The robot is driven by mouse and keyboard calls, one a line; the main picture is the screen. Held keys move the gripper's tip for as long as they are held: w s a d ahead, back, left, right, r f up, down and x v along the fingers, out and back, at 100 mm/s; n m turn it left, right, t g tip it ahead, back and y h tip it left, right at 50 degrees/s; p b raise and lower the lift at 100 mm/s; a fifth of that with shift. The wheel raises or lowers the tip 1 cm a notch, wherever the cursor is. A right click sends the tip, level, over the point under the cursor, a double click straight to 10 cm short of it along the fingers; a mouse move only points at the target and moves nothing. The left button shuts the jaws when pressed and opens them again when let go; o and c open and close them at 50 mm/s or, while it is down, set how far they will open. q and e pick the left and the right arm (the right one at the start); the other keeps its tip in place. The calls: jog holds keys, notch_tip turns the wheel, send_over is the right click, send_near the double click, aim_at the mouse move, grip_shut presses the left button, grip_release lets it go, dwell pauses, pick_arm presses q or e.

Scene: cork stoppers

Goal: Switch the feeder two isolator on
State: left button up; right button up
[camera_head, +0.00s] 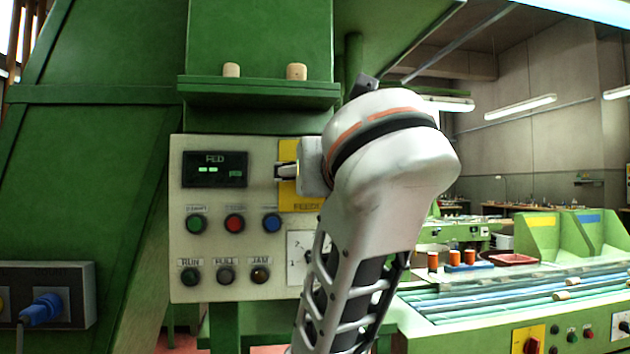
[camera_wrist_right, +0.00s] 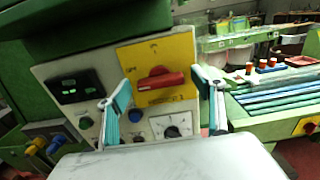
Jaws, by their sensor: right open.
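The isolator's red handle (camera_wrist_right: 160,80) sits on a yellow plate (camera_wrist_right: 158,54) on the control panel, and lies roughly horizontal in the wrist view. The label under it begins like "FEEDER", but its number is hard to read. My right gripper (camera_wrist_right: 164,84) is open, with one teal-padded finger on each side of the handle and clear gaps between. In the head view my right gripper (camera_head: 287,171) is in front of the yellow plate (camera_head: 301,200), and my wrist hides the handle. My left gripper is not in view.
The grey panel (camera_head: 228,278) carries a display (camera_head: 215,169), several round buttons and a numbered dial (camera_wrist_right: 172,130) below the isolator. Two corks (camera_head: 297,71) stand on the green ledge above. A belt table (camera_head: 510,285) is at the right.

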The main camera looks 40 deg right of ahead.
jog(key=c, duration=1.1)
jog(key=shift+s+d+f+m+p, duration=0.1)
jog(key=shift+m+p, duration=0.1)
jog(key=shift+m, duration=4.25)
jog(key=shift+f+m+p, duration=0.1)
jog(key=shift+m+p, duration=0.05)
jog(key=shift+m, duration=4.3)
jog(key=shift+r, duration=0.1)
